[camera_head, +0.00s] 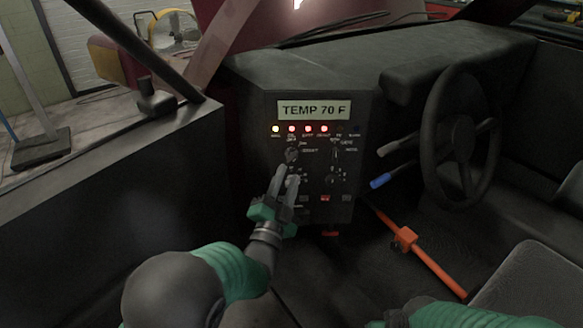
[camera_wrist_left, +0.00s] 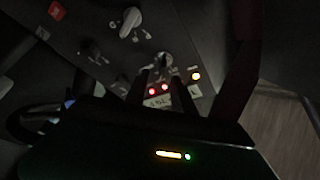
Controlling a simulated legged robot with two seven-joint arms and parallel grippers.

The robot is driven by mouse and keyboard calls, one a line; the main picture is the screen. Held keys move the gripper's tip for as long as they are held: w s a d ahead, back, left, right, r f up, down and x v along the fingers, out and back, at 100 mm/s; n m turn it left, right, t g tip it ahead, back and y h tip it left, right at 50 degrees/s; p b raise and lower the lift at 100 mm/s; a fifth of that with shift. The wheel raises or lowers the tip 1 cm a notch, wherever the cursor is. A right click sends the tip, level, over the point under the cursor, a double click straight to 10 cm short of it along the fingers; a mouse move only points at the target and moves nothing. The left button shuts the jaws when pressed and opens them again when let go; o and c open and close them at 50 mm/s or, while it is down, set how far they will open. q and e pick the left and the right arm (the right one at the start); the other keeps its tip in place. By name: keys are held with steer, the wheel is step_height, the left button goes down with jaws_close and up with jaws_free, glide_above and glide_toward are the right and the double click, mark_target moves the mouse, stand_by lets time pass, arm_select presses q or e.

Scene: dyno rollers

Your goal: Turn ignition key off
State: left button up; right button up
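The control panel (camera_head: 318,112) stands in front of me under a "TEMP 70 F" display. A dark rotary switch that looks like the ignition key (camera_head: 291,155) sits on its left side below the lights, with small labels around it. It also shows in the left wrist view (camera_wrist_left: 166,61), just beyond the fingertips. My left gripper (camera_head: 285,172) is open, with its fingers pointing at the panel just below the key. In the left wrist view its fingers (camera_wrist_left: 161,82) are apart with nothing between them. Contact with the key cannot be told. My right gripper is not visible; only a green arm part shows.
One yellow and several red lights (camera_head: 308,129) glow on the panel. A lighter knob (camera_wrist_left: 131,20) and other switches lie close to the key. A steering wheel (camera_head: 462,138), a blue-tipped lever (camera_head: 381,180) and an orange lever (camera_head: 425,258) are on the right.

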mark_target(290, 164)
arm_select(q)
steer(key=x, duration=0.4)
steer(key=shift+w+a+r, duration=0.1)
steer(key=shift+w, duration=0.35)
steer(key=shift+c, duration=0.3)
jaws_close()
